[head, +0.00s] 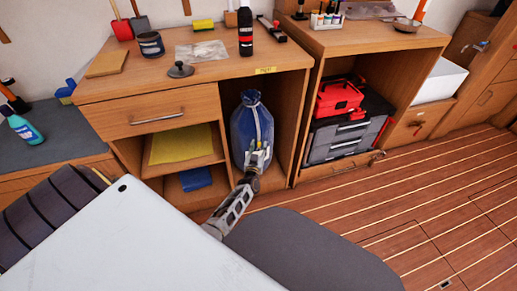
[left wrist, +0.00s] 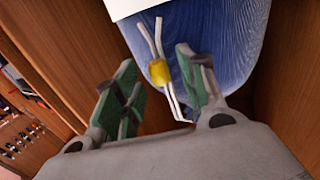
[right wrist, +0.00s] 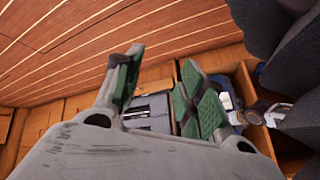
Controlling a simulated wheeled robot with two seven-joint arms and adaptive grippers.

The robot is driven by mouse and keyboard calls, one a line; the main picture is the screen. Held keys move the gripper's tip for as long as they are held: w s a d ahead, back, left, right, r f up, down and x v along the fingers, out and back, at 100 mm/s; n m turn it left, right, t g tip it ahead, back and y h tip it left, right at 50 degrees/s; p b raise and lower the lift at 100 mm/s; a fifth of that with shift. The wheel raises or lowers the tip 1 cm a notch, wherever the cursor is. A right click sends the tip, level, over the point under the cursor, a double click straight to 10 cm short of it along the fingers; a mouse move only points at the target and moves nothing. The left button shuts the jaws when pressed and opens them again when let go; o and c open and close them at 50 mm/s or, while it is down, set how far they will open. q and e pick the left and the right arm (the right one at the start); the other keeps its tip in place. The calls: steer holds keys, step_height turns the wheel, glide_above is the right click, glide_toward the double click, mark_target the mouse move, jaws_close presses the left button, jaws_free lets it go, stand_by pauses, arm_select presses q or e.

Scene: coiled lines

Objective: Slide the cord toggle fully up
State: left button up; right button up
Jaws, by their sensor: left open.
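The yellow cord toggle (left wrist: 158,72) sits on a pair of white cords in the left wrist view, against the front of a blue bag. Cord runs out both above and below it. The blue bag (head: 251,110) stands upright in an open cabinet bay in the head view; it also fills the upper part of the left wrist view (left wrist: 225,50). My left gripper (head: 258,154) is in front of the bag's lower half. In the left wrist view its open fingers (left wrist: 155,62) straddle the toggle's line with gaps on both sides. My right gripper (right wrist: 160,62) is open and empty.
Wooden cabinet walls flank the bag closely. A red case (head: 338,98) and grey toolbox (head: 335,139) fill the bay to the right. The striped wooden floor (head: 400,205) at right is clear.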

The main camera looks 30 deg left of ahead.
arm_select(q)
jaws_close()
steer(key=shift+r, duration=0.1)
arm_select(e)
steer(key=shift+r, duration=0.1)
